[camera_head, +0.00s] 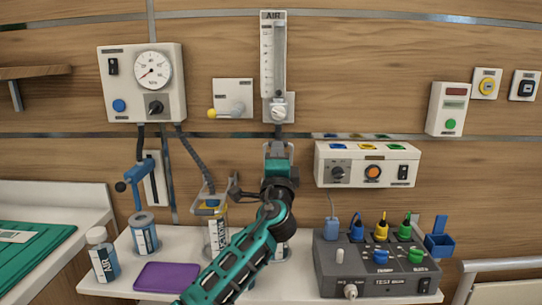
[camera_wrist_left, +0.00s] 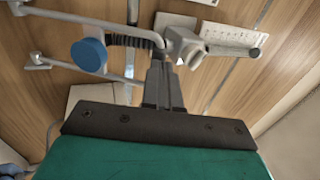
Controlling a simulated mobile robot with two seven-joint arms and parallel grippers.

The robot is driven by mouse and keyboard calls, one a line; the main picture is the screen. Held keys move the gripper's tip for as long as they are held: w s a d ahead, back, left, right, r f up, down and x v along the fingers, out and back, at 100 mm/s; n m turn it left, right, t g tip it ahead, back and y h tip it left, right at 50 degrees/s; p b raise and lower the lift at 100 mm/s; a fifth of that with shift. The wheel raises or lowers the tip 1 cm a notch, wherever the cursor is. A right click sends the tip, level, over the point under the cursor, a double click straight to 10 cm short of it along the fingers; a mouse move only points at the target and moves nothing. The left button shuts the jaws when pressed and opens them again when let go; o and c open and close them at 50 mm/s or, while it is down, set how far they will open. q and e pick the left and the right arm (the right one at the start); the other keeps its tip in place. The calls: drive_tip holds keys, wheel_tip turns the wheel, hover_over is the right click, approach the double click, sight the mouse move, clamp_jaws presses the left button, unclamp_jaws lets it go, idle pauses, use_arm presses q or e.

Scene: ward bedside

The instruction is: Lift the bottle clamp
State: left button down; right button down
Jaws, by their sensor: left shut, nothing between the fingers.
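My right gripper is not in view.
A grey test box (camera_head: 375,268) with coloured connectors stands on the right. A gauge panel (camera_head: 143,84) and flowmeter (camera_head: 273,65) hang on the wall behind.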

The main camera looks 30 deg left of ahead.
use_arm(q)
drive_tip(key=shift+r+b+x, duration=0.25)
drive_tip(key=shift+x, duration=1.4)
drive_tip(key=shift+r+b+x, duration=0.25)
drive_tip(key=shift+x, duration=1.4)
drive_tip(key=shift+s+r, duration=0.15)
drive_tip(key=shift+r, duration=0.15)
drive_tip(key=shift+r, duration=0.15)
drive_tip(key=shift+s, duration=0.1)
